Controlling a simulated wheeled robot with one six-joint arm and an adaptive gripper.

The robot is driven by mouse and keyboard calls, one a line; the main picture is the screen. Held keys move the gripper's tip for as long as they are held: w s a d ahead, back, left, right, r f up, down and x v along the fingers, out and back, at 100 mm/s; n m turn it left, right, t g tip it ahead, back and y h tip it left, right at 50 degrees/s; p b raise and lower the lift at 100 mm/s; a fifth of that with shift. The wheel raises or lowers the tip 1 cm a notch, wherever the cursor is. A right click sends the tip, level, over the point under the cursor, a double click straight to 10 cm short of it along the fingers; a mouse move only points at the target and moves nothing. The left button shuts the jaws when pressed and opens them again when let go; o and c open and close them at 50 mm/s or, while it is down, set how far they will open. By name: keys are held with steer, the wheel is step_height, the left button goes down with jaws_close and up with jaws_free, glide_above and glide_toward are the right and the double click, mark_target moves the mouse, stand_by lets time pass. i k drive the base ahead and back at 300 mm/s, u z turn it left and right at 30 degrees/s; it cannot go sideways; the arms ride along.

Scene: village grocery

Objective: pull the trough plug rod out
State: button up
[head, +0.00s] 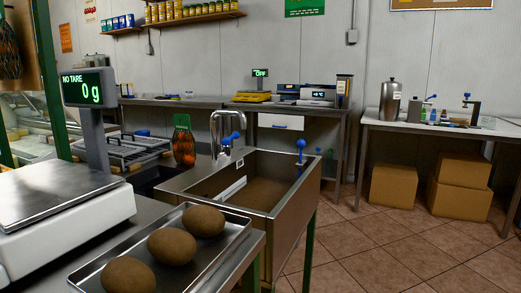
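The steel trough (311,192) stands on green legs in the middle of the head view, with a brown surface inside it. A rod with a blue knob (300,145), which looks like the plug rod, stands upright at the trough's right side. Its lower end is hidden. A steel tap (214,128) with a blue handle (232,137) rises at the trough's back left. My gripper is not in view.
A scale (60,207) and a tray (236,238) with three potatoes (172,246) stand on the near counter at left. Boxes (393,188) sit under the right table. The tiled floor (400,245) at right is clear.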

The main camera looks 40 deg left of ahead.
mark_target(301, 143)
steer(key=u, duration=0.75)
steer(key=i, duration=1.35)
steer(key=u, duration=0.45)
